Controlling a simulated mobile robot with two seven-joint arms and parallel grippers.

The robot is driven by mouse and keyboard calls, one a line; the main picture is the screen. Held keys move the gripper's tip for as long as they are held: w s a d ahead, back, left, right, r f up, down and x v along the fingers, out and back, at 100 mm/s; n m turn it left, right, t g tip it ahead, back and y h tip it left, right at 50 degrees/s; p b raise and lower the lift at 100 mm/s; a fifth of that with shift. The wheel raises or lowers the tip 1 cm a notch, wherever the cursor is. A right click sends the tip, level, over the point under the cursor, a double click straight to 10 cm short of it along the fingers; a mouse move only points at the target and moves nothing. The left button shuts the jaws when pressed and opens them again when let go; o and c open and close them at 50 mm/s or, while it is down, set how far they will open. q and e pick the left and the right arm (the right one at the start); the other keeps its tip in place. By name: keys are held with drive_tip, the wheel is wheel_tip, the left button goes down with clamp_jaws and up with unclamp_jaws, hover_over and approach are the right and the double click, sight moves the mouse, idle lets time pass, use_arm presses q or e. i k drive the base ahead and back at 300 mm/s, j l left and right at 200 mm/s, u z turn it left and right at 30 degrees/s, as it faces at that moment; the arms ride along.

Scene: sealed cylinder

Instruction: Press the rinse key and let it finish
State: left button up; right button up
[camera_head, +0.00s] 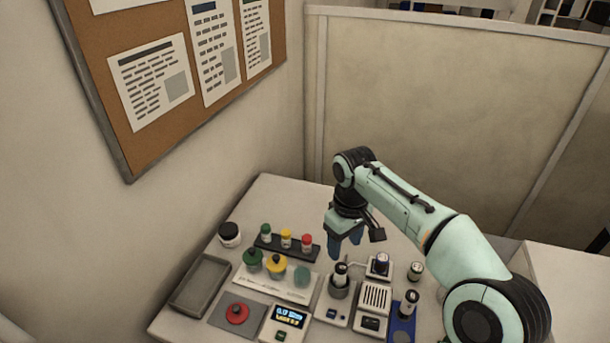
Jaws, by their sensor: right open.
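My right gripper (346,243) is open and points down over the back of the table, above a device (333,313) holding a dark-capped cylinder (340,274) in a grey round socket. The gripper is apart from the cylinder, and nothing shows between its fingers. That device has a small dark key on its front. To its right is a slotted box (374,297) with a dark panel at its front. A display unit (290,318) with lit text has a dark green key (281,336). Key labels are too small to read, so I cannot tell which is the rinse key. My left gripper is not in view.
A blue stand (402,331) holds another capped cylinder (409,303). An empty grey tray (200,285), a dark jar (229,234) and a rack of coloured caps (269,245) stand left. A wall and partition (440,110) bound the table.

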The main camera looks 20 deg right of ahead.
sight(330, 314)
drive_tip(key=k+j, duration=0.7)
drive_tip(key=k, duration=0.2)
